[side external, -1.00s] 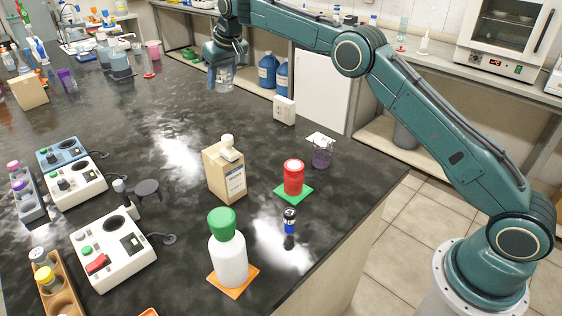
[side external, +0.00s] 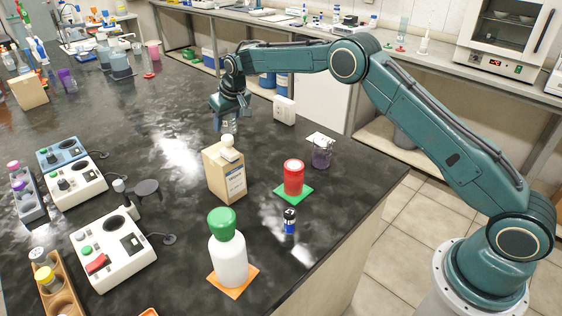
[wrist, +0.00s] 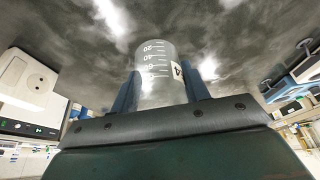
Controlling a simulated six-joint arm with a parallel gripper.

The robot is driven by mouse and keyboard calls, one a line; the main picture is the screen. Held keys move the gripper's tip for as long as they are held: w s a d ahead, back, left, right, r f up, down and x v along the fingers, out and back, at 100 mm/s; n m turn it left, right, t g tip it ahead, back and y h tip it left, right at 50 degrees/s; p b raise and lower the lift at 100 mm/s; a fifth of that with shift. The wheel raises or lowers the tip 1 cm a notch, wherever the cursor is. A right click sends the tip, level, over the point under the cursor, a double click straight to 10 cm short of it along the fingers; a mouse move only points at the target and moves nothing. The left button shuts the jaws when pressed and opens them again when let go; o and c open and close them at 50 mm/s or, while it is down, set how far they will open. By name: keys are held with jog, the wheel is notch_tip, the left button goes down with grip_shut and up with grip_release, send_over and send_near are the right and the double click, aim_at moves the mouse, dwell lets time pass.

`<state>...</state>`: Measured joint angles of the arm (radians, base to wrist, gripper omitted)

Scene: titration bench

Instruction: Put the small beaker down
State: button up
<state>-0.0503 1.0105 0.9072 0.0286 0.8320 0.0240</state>
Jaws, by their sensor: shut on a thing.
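The small beaker (wrist: 153,62) is clear, with white graduation marks and a white label, and sits between my gripper's two blue fingers (wrist: 160,88) in the wrist view. In the side view my gripper (side external: 230,108) points down over the black bench, shut on the beaker (side external: 228,127). The beaker's lower part is hidden behind the brown box with the white cap (side external: 226,178). I cannot tell whether its base touches the bench.
A red jar (side external: 293,180) on a green mat, a purple-tinted beaker (side external: 321,156), a white bottle with a green cap (side external: 230,258) and a small blue vial (side external: 289,221) stand nearer the camera. White devices (side external: 113,250) are at left.

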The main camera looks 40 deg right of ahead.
aim_at(233, 121)
jog(key=shift+f, duration=3.35)
jog(key=shift+f, duration=0.15)
jog(key=o, duration=1)
jog(key=shift+r, duration=0.2)
jog(key=shift+v, duration=5.95)
